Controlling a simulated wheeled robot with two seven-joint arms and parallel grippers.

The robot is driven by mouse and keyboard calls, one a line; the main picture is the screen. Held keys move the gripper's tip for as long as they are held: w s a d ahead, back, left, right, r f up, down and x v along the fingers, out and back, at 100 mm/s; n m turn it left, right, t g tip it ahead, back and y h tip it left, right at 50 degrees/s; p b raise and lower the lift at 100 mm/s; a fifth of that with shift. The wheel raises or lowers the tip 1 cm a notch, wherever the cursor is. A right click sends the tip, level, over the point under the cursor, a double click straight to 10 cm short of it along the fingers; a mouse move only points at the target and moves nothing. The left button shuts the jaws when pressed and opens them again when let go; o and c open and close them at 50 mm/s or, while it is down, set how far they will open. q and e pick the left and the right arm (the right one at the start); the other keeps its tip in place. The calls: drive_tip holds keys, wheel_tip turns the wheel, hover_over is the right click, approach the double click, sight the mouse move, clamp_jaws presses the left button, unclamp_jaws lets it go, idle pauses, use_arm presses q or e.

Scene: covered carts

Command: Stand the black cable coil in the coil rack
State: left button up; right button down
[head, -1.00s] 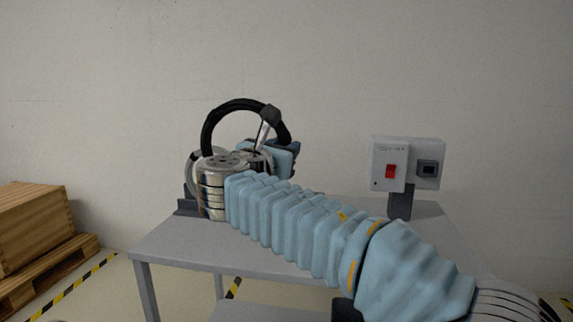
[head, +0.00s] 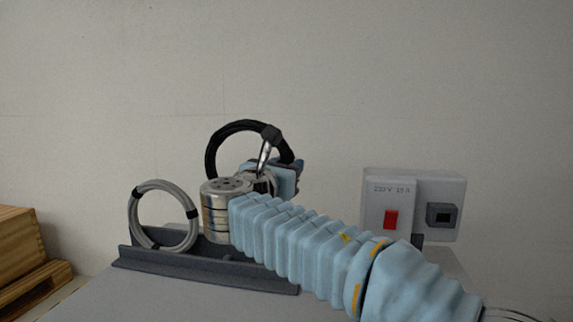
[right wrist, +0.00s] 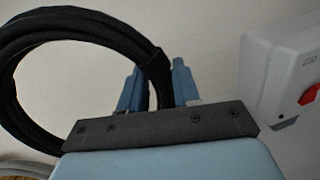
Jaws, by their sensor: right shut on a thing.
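The black cable coil (head: 213,143) is held upright, above and behind the coil rack as the head view shows it. My right gripper (head: 272,150) is shut on the coil's right side at a dark band. In the right wrist view the black coil (right wrist: 72,30) passes between the two blue fingers of the right gripper (right wrist: 157,88). The dark grey coil rack (head: 205,270) lies on the cart top, its right part hidden behind my right arm. A grey cable coil (head: 133,215) stands upright in its left part. My left gripper is not in view.
A grey box with a red switch (head: 391,219) and a socket stands at the right of the cart, and also shows in the right wrist view (right wrist: 285,65). Wooden crates (head: 22,245) are at the far left. The cart top (head: 150,300) in front of the rack is clear.

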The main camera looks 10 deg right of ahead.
wheel_tip(320, 180, down, 13)
drive_tip(key=b, duration=0.2)
drive_tip(key=shift+f, duration=0.15)
idle(1.2)
drive_tip(key=c, duration=0.7)
unclamp_jaws()
drive_tip(key=shift+f, duration=0.1)
drive_tip(key=b+v, duration=0.1)
drive_tip(key=v, duration=1.2)
drive_tip(key=shift+s+a+b, duration=0.2)
drive_tip(key=shift+s+b, duration=0.15)
drive_tip(key=shift+b, duration=0.05)
